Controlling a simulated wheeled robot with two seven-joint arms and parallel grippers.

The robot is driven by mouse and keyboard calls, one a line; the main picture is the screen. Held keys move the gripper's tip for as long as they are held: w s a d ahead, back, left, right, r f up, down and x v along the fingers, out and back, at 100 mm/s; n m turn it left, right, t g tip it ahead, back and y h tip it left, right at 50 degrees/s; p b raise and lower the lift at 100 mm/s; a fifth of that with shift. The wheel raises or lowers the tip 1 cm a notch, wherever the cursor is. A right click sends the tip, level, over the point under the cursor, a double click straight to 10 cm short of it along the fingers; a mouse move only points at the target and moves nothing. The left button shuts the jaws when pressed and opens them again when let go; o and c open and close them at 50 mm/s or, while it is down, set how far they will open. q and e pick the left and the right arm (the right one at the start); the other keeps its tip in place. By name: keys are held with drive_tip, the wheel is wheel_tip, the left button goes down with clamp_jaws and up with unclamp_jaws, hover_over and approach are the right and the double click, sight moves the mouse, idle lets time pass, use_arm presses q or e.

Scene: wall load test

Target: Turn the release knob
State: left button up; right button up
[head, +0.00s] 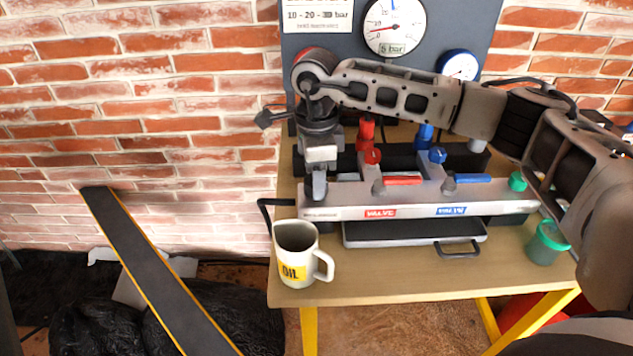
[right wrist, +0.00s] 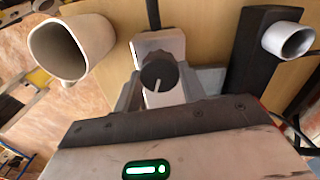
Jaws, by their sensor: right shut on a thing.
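The release knob (right wrist: 158,75) is a dark round knob with a white pointer line, at the end of a pale block in the right wrist view. My right gripper (right wrist: 160,90) has its grey fingers on both sides of the knob and is shut on it. The pointer line runs nearly straight down in that view. In the head view my right gripper (head: 317,185) points down at the left end of the grey valve block (head: 345,212) and hides the knob. My left gripper is not in view.
An oil mug (head: 297,255) stands at the table's front left, close to my right gripper. Red (head: 402,181) and blue (head: 472,179) valve handles sit on the block. A large gauge (head: 394,25) hangs behind.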

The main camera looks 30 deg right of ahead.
drive_tip(key=n+b, duration=0.1)
drive_tip(key=n, duration=0.2)
drive_tip(key=shift+n+b, duration=0.35)
drive_tip(key=shift+n, duration=0.05)
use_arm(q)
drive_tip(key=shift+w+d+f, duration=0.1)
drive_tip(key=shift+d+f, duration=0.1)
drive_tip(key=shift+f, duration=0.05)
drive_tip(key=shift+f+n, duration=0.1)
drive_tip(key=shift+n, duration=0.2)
use_arm(e)
drive_tip(key=shift+r+n, duration=0.1)
drive_tip(key=shift+n, duration=0.2)
drive_tip(key=o, duration=1)
drive_tip(key=shift+w+r, duration=0.1)
drive_tip(key=shift+r, duration=7.9)
